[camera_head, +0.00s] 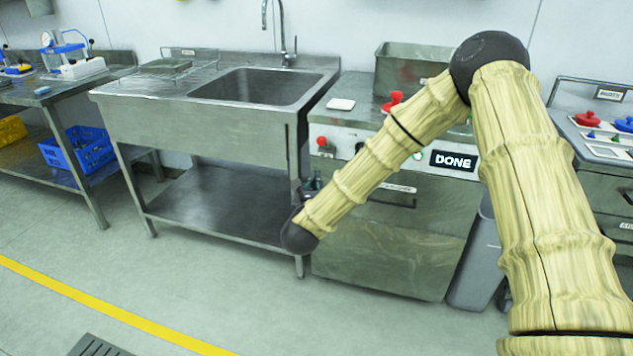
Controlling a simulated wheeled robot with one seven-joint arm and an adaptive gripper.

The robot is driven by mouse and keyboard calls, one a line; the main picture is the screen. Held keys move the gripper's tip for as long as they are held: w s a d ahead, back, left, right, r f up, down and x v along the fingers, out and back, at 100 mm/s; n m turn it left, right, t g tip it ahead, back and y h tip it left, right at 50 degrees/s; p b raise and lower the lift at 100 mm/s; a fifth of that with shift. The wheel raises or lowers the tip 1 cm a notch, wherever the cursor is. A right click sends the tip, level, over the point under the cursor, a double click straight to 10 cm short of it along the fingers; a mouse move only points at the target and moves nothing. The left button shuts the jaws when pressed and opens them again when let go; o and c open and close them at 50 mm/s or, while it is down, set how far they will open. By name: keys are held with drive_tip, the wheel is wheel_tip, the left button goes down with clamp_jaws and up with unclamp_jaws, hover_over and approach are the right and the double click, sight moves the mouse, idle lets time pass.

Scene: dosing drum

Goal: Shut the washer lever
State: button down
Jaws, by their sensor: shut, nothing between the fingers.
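The washer (375,262) is a steel cabinet right of the sink, with a drawer-like front. Its display (453,161) reads DONE. A red knob (322,142) sits at the left end of its front panel, and a red handle (393,101) stands on its top. I cannot tell which of the two is the lever. My arm crosses in front of the washer and hides part of its panel and front. My gripper (313,183) shows only as a small dark shape at the washer's left edge, below the red knob. It is shut and empty, and seems apart from the knob.
A steel sink table (200,116) with a lower shelf stands left of the washer. A grey bin (476,262) is at the washer's right. Another machine with red and blue knobs (588,118) stands farther right. A blue crate (80,150) is at left. The floor in front is clear.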

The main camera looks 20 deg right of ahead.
sight(324, 143)
drive_tip(key=w+d+r, duration=0.2)
drive_tip(key=w+d, duration=0.2)
drive_tip(key=w, duration=0.5)
drive_tip(key=shift+r, duration=0.25)
drive_tip(key=shift+p, duration=0.35)
drive_tip(key=shift+r+g, duration=0.3)
